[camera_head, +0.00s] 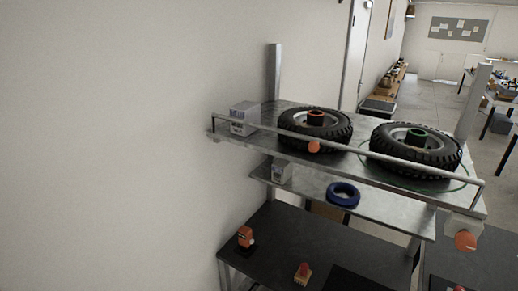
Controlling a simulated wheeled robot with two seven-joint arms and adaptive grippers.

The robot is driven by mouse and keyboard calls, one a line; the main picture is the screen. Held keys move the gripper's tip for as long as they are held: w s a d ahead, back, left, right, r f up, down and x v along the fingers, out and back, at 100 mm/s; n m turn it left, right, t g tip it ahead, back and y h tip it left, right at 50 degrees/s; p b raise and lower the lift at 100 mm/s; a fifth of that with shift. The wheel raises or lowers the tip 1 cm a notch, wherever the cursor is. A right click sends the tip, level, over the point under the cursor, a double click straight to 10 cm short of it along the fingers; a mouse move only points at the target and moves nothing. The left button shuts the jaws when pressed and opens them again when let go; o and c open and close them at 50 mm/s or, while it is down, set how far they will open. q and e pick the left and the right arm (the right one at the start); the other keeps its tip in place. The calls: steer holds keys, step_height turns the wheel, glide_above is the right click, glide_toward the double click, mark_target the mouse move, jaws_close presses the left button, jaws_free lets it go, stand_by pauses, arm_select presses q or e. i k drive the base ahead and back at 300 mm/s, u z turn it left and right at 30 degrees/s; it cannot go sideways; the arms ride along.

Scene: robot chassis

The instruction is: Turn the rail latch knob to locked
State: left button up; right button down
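A thin metal rail (353,150) runs along the front edge of the upper metal shelf. An orange round knob (314,147) sits at the rail, in front of the left tyre. A larger orange knob (465,240) is on a pale block (451,222) below the shelf's right front corner. I cannot tell which of these is the latch knob, nor read its turned position. Neither of my grippers is in view.
Two tyre wheels (288,120) (386,134) lie on the upper shelf by a grey box (244,118). A blue ring (343,194) lies on the lower shelf. A dark worktop (330,238) below holds orange items (245,237) (303,272). A wall (110,140) stands left.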

mark_target(465, 241)
steer(key=z, duration=2.2)
steer(key=k, duration=0.7)
steer(key=u, duration=0.9)
